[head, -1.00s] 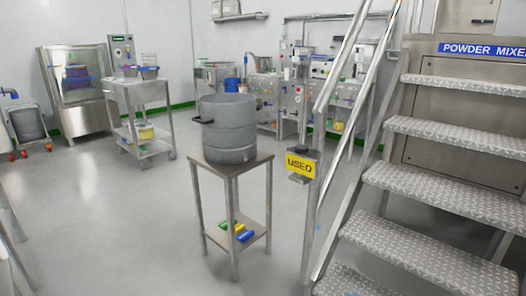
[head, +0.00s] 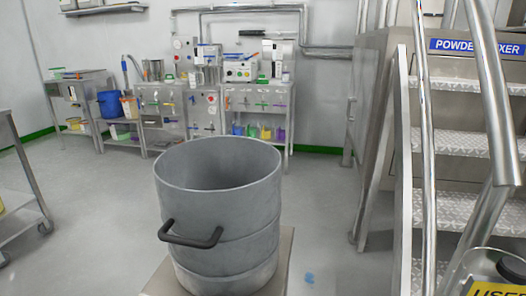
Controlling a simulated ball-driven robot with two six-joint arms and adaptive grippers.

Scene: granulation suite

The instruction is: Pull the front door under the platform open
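The platform (head: 376,92) stands at the right, a steel-clad block with a blue sign (head: 476,47) reading POWDER MIXER, partly covered by a handrail. Metal steps (head: 462,148) with tread-plate surfaces climb in front of it. The front door under the platform cannot be made out clearly; panelling shows only in strips between the steps and rails. Neither of my grippers is in the head view.
A large grey pot (head: 222,215) with a black handle stands on a small steel table (head: 160,283) close in front. Benches with equipment (head: 258,95) line the back wall.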

